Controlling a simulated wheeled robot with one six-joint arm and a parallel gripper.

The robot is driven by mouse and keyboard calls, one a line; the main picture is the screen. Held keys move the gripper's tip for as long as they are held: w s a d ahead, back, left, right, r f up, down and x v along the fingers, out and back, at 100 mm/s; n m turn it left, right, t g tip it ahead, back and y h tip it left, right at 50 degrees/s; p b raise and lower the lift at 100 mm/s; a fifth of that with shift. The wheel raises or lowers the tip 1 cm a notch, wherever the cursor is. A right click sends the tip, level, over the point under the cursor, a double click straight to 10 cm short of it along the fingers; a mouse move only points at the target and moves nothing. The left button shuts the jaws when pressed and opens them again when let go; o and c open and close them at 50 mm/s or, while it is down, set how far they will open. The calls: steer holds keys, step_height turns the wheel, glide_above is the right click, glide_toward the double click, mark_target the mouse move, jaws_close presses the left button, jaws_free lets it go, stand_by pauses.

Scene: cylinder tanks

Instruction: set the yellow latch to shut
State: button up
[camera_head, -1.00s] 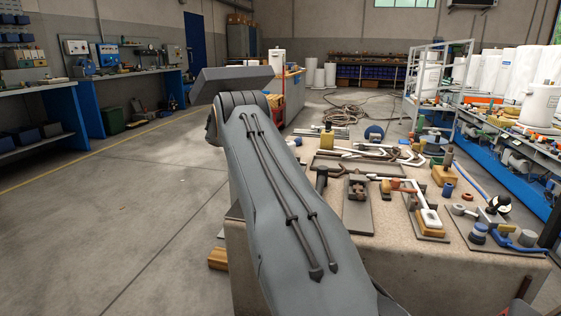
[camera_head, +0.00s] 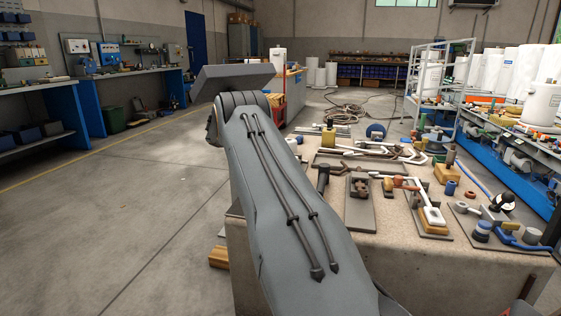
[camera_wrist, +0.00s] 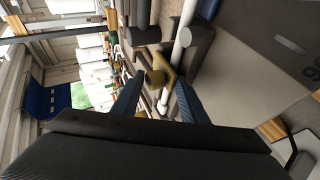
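A yellow latch (camera_wrist: 164,76) with an olive-yellow, bent shape shows in the wrist view, ahead of my fingertips beside a white pipe (camera_wrist: 185,38). My gripper (camera_wrist: 160,80) is open, with its two dark blue fingers apart and the latch seen in the gap between them. I cannot tell whether either finger touches it. In the head view a small yellow piece (camera_head: 328,138) stands at the far left of the near table and may be the same latch. My gripper is hidden in the head view.
The near table (camera_head: 300,250) carries several pipe and valve boards close together. A black-handled tool (camera_head: 322,180) and a grey board with a fitting (camera_head: 360,215) lie near its left side. Open floor (camera_head: 130,210) spreads to the left.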

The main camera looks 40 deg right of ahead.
steer(key=shift+f, duration=0.1)
steer(key=v, duration=0.8)
stand_by(0.3)
